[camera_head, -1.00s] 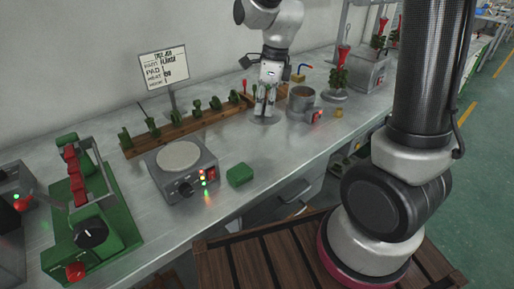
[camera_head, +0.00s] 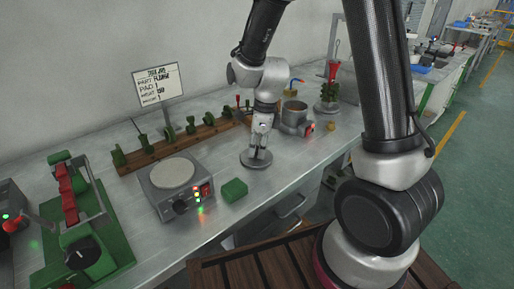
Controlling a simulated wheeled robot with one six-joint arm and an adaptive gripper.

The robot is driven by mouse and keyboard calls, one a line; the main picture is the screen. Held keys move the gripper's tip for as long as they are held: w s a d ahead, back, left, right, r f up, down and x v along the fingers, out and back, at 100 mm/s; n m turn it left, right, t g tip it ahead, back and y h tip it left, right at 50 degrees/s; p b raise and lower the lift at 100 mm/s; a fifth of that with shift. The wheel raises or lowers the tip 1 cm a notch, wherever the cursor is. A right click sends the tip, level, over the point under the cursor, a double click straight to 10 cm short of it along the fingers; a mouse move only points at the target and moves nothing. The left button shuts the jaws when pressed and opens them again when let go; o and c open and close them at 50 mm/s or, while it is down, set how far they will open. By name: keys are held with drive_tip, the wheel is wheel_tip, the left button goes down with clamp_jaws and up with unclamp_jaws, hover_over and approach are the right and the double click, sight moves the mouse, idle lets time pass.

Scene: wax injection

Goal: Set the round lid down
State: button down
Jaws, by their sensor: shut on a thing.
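The round lid (camera_head: 250,160) is a flat grey metal disc at the tips of my gripper (camera_head: 260,146). My gripper points down and is shut on the lid, probably by a knob that the fingers hide. The lid is at or just above the bench top (camera_head: 300,172); I cannot tell whether it touches. It is right of the hot plate and left of the grey round pot (camera_head: 293,113), whose top is open with a brownish content inside.
A hot plate with a pale round top (camera_head: 172,173) and a green block (camera_head: 234,190) stand left of the lid. A wooden rack (camera_head: 170,148) with green pieces runs behind. A green clamp device (camera_head: 85,235) is at the left.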

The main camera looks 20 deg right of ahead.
drive_tip(key=c, duration=1.3)
unclamp_jaws()
drive_tip(key=shift+f, duration=0.1)
wheel_tip(320, 180, up, 12)
drive_tip(key=d, duration=0.2)
drive_tip(key=s+d+r+n+t, duration=0.1)
drive_tip(key=s+d+r+n, duration=0.2)
drive_tip(key=s+n, duration=0.3)
drive_tip(key=s+d+r+n+t+h, duration=0.1)
drive_tip(key=s+d+r+n, duration=0.3)
drive_tip(key=s+n, duration=0.3)
drive_tip(key=s+d+r+n+t, duration=0.1)
drive_tip(key=s+d+r+n, duration=0.3)
drive_tip(key=s+n, duration=0.3)
drive_tip(key=shift+d+n+t, duration=0.4)
drive_tip(key=shift+d+n, duration=0.5)
drive_tip(key=shift+n, duration=0.3)
